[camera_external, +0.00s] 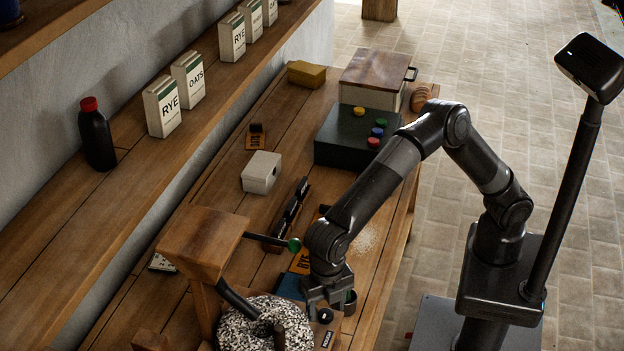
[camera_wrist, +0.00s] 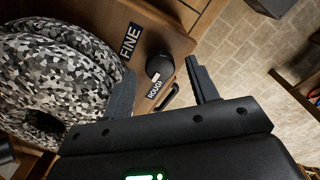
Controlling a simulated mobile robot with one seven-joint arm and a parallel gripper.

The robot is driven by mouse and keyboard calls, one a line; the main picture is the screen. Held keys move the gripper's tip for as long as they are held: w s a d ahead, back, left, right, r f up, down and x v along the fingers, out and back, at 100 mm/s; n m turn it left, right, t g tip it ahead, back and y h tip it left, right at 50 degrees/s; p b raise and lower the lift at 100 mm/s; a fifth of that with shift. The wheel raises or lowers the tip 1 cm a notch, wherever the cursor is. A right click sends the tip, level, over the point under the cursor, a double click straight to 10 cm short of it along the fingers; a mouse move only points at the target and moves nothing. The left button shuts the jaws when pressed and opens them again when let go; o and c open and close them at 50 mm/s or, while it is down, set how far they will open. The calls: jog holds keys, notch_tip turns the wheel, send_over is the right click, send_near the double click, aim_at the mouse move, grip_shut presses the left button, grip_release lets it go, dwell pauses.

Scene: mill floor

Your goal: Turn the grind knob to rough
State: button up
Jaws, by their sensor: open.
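The grind knob (camera_wrist: 159,66) is a round black knob on the wooden face of the mill, and it also shows in the external view (camera_external: 325,315). A small pale mark shows at its edge, but I cannot tell its setting for sure. A FINE label (camera_wrist: 130,38) is above left of it and a ROUGH label (camera_wrist: 155,88) just below it in the wrist view. My gripper (camera_wrist: 160,68) is open, one finger on each side of the knob, apart from it as far as I can see. In the external view my gripper (camera_external: 328,298) is just above the knob.
The speckled millstone (camera_wrist: 55,80) is close to my left finger; it also shows in the external view (camera_external: 240,328). A wooden hopper (camera_external: 203,245) with a green-tipped lever (camera_external: 293,244) stands beside it. A dark box with coloured buttons (camera_external: 345,150) is farther back.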

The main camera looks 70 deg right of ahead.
aim_at(326, 313)
notch_tip(326, 313, up, 10)
jog(key=shift+f, duration=0.15)
dwell(0.6)
